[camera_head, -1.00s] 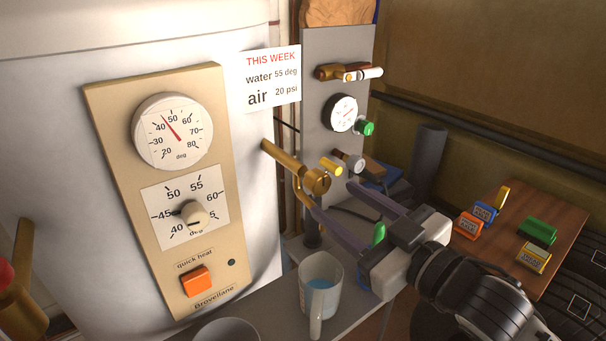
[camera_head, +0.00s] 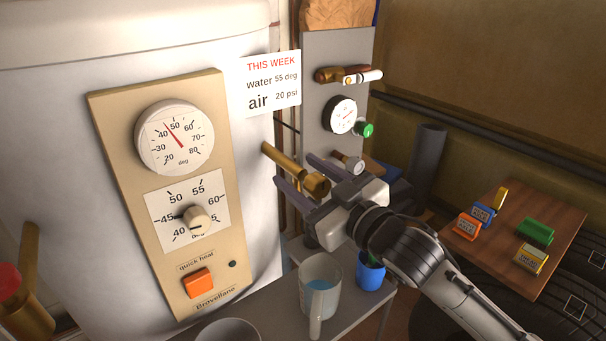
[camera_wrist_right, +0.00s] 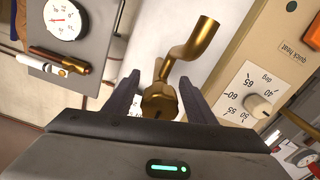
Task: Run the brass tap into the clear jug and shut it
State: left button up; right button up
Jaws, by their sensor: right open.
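The brass tap (camera_head: 281,163) sticks out of the white boiler's side and ends in a round brass head. My right gripper (camera_head: 294,168) is open, with one finger on either side of the tap head. In the right wrist view the tap head (camera_wrist_right: 160,100) sits between the two spread fingers, and I cannot tell whether they touch it. My left gripper is out of view.
A blue cup (camera_head: 370,275) stands right of the jug, under my right wrist. A pale round vessel (camera_head: 228,331) is at the bottom edge. The gauge (camera_head: 340,115) and green knob (camera_head: 364,130) are behind the gripper. A wooden board (camera_head: 530,225) with coloured blocks is right.

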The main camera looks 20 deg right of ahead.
aim_at(323, 191)
jog(key=c, duration=1)
jog(key=shift+r+n+p, duration=0.2)
jog(key=shift+n+p, duration=0.5)
jog(key=shift+p, duration=0.2)
jog(key=shift+c, duration=0.2)
jog(key=shift+f+n, duration=0.2)
jog(key=shift+n, duration=0.3)
jog(key=o, duration=1)
jog(key=shift+o, duration=0.2)
jog(key=b+v, duration=0.1)
jog(key=v, duration=0.8)
jog(key=shift+s, duration=0.1)
jog(key=shift+s+d, duration=0.25)
jog(key=shift+s, duration=0.3)
